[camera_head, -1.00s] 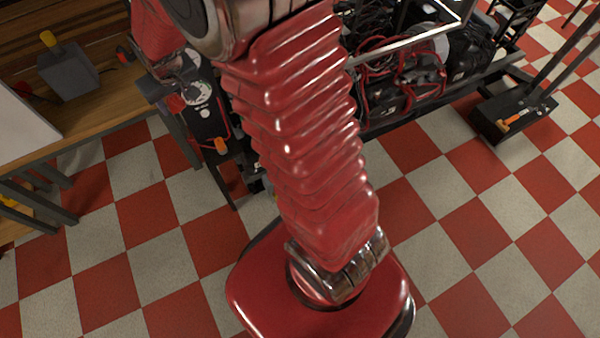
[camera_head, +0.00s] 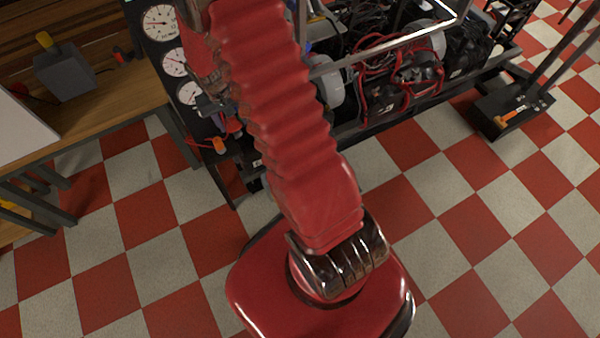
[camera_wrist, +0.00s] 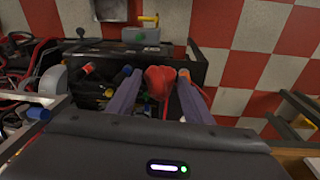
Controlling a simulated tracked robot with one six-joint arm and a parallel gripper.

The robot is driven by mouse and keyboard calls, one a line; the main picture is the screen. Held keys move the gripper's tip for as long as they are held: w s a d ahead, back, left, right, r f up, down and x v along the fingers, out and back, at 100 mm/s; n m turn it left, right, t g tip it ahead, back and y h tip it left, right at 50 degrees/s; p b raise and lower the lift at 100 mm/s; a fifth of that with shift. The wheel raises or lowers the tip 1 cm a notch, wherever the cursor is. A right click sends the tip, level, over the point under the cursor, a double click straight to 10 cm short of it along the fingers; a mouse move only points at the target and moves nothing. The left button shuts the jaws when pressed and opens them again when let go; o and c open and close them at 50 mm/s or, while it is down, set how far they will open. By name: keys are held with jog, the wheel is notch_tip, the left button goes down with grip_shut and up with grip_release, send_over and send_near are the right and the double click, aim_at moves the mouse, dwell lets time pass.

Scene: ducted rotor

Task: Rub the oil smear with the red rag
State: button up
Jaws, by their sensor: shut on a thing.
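In the wrist view, my gripper (camera_wrist: 156,73) has its two fingers either side of a crumpled red rag (camera_wrist: 160,83). The rag bulges between the fingertips, and a red strand hangs at the right finger. In front of the rag is the dark face of a black cabinet or frame (camera_wrist: 188,63); I cannot tell whether the rag touches it. I cannot make out the oil smear in either view. In the head view, my red bellows-covered arm hides much of the work area.
A gauge panel (camera_head: 152,48) stands left of my arm. An engine with red hoses (camera_head: 408,78) fills a black frame behind. A wooden bench (camera_head: 105,105) with a grey box (camera_head: 66,76) is at left. A black wheeled cart (camera_head: 510,108) stands right. Checkered floor is clear in front.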

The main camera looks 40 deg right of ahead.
jog(key=s+d+f+m+g+y, duration=0.15)
jog(key=s+f+m, duration=0.35)
jog(key=f, duration=0.5)
jog(key=s+d+f+m+g+y, duration=0.1)
jog(key=s+d+f+m+g, duration=0.2)
jog(key=s+f, duration=0.5)
jog(key=s+a+f+m+t+y, duration=0.2)
jog(key=f+m+t, duration=0.1)
jog(key=f+m, duration=0.5)
jog(key=s+a+f+m+t+y, duration=0.1)
jog(key=a+f+m+t+y, duration=0.2)
jog(key=f+m, duration=0.5)
jog(key=w+d+f+m+t+h, duration=0.3)
jog(key=d+f+m+t, duration=0.35)
jog(key=f, duration=0.35)
jog(key=w+d+m+t+h, duration=0.1)
jog(key=d+m+t+h, duration=0.3)
jog(key=d, duration=0.8)
jog(key=shift+r+m+t+h, duration=0.35)
jog(key=shift+m+h, duration=0.4)
jog(key=shift+m, duration=0.5)
jog(key=shift+w, duration=0.2)
